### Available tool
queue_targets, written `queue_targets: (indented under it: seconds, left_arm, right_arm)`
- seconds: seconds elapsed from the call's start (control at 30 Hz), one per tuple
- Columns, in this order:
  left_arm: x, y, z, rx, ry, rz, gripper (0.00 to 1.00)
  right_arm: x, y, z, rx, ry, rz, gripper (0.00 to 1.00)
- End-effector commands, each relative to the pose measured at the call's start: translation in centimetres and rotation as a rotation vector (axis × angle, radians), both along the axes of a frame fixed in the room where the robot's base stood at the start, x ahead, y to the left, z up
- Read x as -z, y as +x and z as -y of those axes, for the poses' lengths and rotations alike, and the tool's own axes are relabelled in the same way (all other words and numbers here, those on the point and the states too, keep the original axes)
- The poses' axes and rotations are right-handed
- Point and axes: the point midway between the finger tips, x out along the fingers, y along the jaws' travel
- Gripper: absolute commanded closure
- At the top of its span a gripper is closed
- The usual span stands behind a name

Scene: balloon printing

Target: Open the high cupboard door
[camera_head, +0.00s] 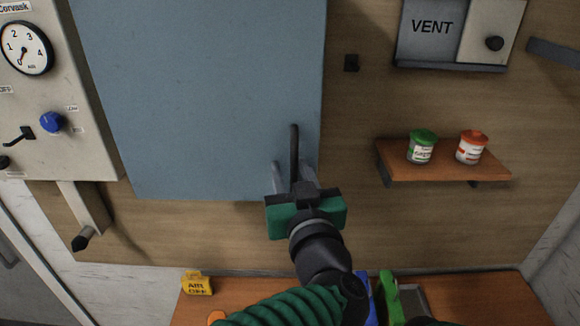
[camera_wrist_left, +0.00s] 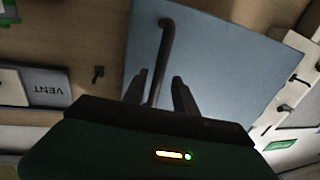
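The high cupboard door (camera_head: 210,90) is a blue-grey panel at the upper left of the head view, and it looks closed. Its dark bar handle (camera_head: 294,145) stands near the lower right corner. The door (camera_wrist_left: 215,60) and handle (camera_wrist_left: 165,45) also show in the left wrist view. My left gripper (camera_head: 293,178) is at the handle's lower end, with its fingers apart on either side of it. In the left wrist view, the fingers (camera_wrist_left: 159,92) show gaps to the bar; contact cannot be told. My right gripper cannot be made out.
A gauge panel (camera_head: 60,90) is left of the door. A VENT box (camera_head: 430,30) and a shelf (camera_head: 440,170) with a green-lidded jar (camera_head: 421,148) and a red-lidded jar (camera_head: 471,148) are to the right. A wooden table (camera_head: 480,300) with a yellow block (camera_head: 197,284) is below.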

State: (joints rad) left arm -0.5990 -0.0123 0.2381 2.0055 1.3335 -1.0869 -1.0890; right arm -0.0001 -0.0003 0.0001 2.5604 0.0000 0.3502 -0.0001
Motion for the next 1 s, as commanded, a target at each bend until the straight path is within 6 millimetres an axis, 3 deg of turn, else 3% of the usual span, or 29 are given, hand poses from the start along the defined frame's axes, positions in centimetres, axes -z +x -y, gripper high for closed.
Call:
queue_targets:
  seconds: [0.07,0.33,1.0]
  left_arm:
    - [0.06,0.12,0.03,0.001,0.001,-0.001,0.66]
    - [0.10,0.18,0.11,0.003,0.001,-0.002,1.00]
    - [0.16,0.16,0.16,0.004,0.001,-0.003,1.00]
  right_arm:
    - [-0.01,0.00,0.01,0.000,0.000,0.000,0.22]
    - [0.00,0.02,0.01,0.000,0.000,0.000,0.22]
    - [0.01,0.01,0.01,0.000,0.000,0.000,0.22]
